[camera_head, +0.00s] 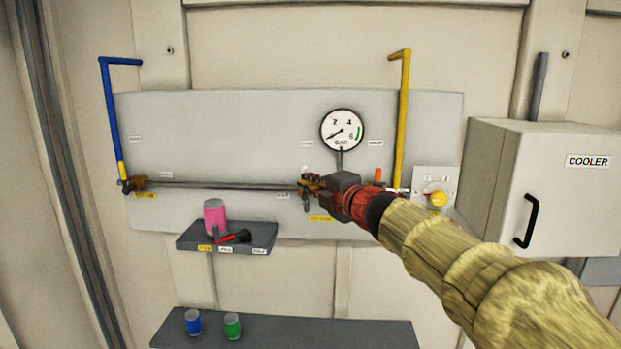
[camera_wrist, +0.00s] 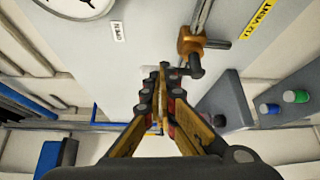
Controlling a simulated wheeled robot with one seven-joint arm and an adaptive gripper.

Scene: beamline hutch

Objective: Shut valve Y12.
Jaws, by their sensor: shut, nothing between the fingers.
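In the wrist view, a brass valve (camera_wrist: 190,42) sits on a thin metal pipe, with a dark handle end (camera_wrist: 195,66) beside it. A yellow label (camera_wrist: 258,22) next to it appears to read Y12 VENT. A white OPEN label (camera_wrist: 117,32) is on the panel. My gripper (camera_wrist: 161,70) is shut and empty, its tips close beside the dark handle end; I cannot tell whether they touch. In the head view, my gripper (camera_head: 304,185) is in front of the panel below the gauge and hides much of the valve. The lever's exact angle is unclear.
A gauge (camera_head: 342,130) is above my gripper. A second brass valve (camera_head: 135,184) is at the panel's left. A small shelf (camera_head: 266,239) holds a pink container (camera_head: 214,216) and a red-and-black object. A lower shelf (camera_head: 290,335) holds blue and green containers. A COOLER box (camera_head: 560,195) stands right.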

